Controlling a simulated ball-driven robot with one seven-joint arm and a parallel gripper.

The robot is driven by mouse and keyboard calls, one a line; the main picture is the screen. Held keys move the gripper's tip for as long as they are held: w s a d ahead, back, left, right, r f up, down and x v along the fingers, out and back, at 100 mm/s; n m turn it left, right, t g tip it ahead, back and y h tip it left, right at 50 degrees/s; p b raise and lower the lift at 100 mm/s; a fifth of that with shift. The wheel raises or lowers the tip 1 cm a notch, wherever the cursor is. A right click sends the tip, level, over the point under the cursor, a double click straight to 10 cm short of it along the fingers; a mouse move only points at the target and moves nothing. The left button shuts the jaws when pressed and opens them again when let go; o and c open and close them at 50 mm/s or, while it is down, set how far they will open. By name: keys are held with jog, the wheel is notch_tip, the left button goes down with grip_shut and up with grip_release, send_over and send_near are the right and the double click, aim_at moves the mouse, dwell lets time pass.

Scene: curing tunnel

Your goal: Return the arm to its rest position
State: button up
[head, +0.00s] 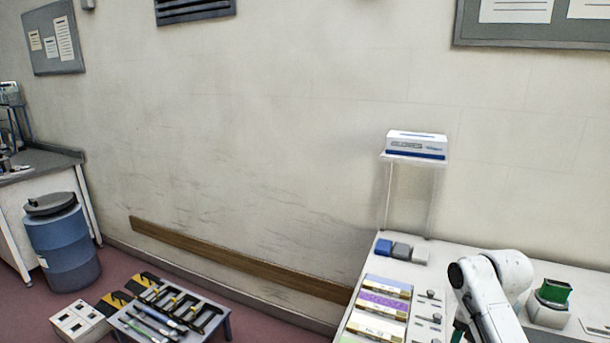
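My white arm shows at the lower right of the head view, bent over the white table (455,258). Its upper joint is raised and a link runs down out of the bottom of the picture. My gripper is not in the picture, so its state and anything in it are hidden.
Labelled boxes (384,307) and small blue and grey blocks (383,247) lie left of my arm. A green-topped device (553,291) stands to its right. A glove box (416,144) sits on a stand behind. A low tool bench (170,312) and blue barrel (64,246) stand left.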

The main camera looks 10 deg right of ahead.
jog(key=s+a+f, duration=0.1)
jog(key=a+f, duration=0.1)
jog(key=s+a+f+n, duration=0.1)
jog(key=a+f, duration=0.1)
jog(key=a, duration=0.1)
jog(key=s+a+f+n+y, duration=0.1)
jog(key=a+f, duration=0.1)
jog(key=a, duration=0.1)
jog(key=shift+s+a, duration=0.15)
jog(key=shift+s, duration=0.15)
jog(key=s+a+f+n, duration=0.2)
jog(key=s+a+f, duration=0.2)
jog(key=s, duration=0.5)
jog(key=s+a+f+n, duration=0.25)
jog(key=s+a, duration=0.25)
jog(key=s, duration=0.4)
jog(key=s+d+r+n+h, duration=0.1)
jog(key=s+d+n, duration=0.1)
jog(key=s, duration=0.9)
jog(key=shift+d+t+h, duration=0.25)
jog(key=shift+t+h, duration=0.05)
